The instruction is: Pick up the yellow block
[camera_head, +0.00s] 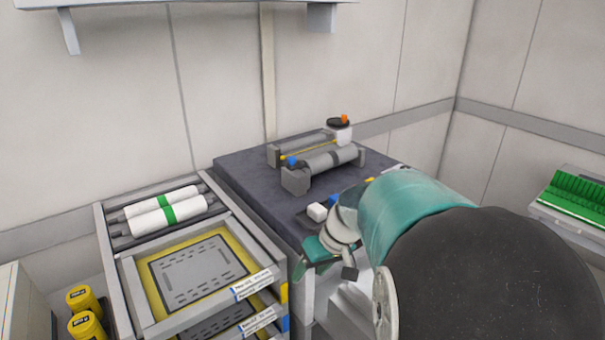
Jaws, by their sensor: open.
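A small yellow patch (369,179) shows on the dark table top, just above my teal arm. I cannot tell whether it is the yellow block, as my arm covers much of that area. A white block (317,211) and a blue block (334,200) lie near the table's front edge. My gripper (329,264) is open and hangs at that front edge, below and close to the white block. I see nothing between its fingers, though the view of them is partial.
The dark table (245,171) carries a grey roller device (328,160) at its back. A drawer trolley (128,282) with white rolls (166,213) stands close on the left. Yellow canisters (84,311) sit at lower left. A green rack (575,200) stands at right. Walls close off the back.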

